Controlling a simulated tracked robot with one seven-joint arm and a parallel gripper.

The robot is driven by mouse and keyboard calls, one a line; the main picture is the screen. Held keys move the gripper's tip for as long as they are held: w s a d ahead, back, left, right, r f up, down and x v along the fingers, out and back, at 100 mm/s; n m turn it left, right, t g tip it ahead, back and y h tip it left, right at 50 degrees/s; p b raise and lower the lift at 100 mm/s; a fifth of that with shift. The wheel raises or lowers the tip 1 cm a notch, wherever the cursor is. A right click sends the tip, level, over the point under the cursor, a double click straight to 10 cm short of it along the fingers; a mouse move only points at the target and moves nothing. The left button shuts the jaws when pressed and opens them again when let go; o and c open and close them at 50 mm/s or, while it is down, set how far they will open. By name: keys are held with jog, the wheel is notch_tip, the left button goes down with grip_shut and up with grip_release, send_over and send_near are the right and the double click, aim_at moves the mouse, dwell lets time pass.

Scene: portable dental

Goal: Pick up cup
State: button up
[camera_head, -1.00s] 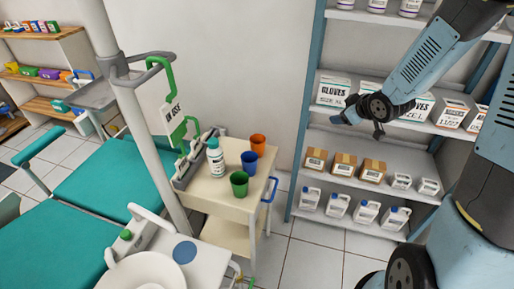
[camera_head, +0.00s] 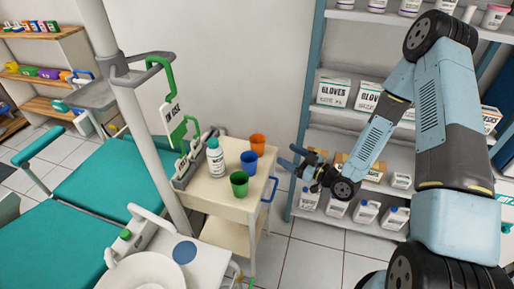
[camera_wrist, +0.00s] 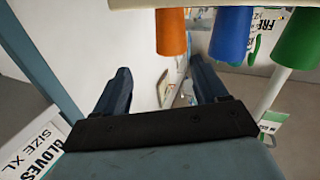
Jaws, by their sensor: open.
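Three cups stand on top of a cream cart (camera_head: 214,200): an orange cup (camera_head: 257,145) at the back, a blue cup (camera_head: 249,162) in the middle and a green cup (camera_head: 239,184) in front. My gripper (camera_head: 286,160) is open and empty, to the right of the cups and apart from them. In the wrist view, the orange cup (camera_wrist: 171,32), blue cup (camera_wrist: 231,36) and green cup (camera_wrist: 295,38) hang upside down along the top edge. The open fingers (camera_wrist: 162,92) show below them, with nothing between them.
A white bottle with a green cap (camera_head: 215,158) stands left of the cups on the cart. A shelf unit (camera_head: 298,130) with boxes and jugs is close behind my arm. A teal dental chair (camera_head: 95,185) and a white basin (camera_head: 145,272) are at left.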

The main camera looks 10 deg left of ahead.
aim_at(257, 140)
jog(key=shift+m+t+y, duration=0.6)
jog(key=shift+y, duration=0.1)
jog(key=x, duration=0.4)
jog(key=s+x, duration=0.1)
jog(key=x, duration=0.3)
jog(key=a+f+x, duration=0.1)
jog(key=x, duration=0.4)
jog(key=shift+s+a, duration=0.15)
jog(key=shift+s, duration=0.2)
jog(key=c, duration=0.7)
jog(key=shift+o, duration=0.2)
jog(key=shift+r, duration=0.1)
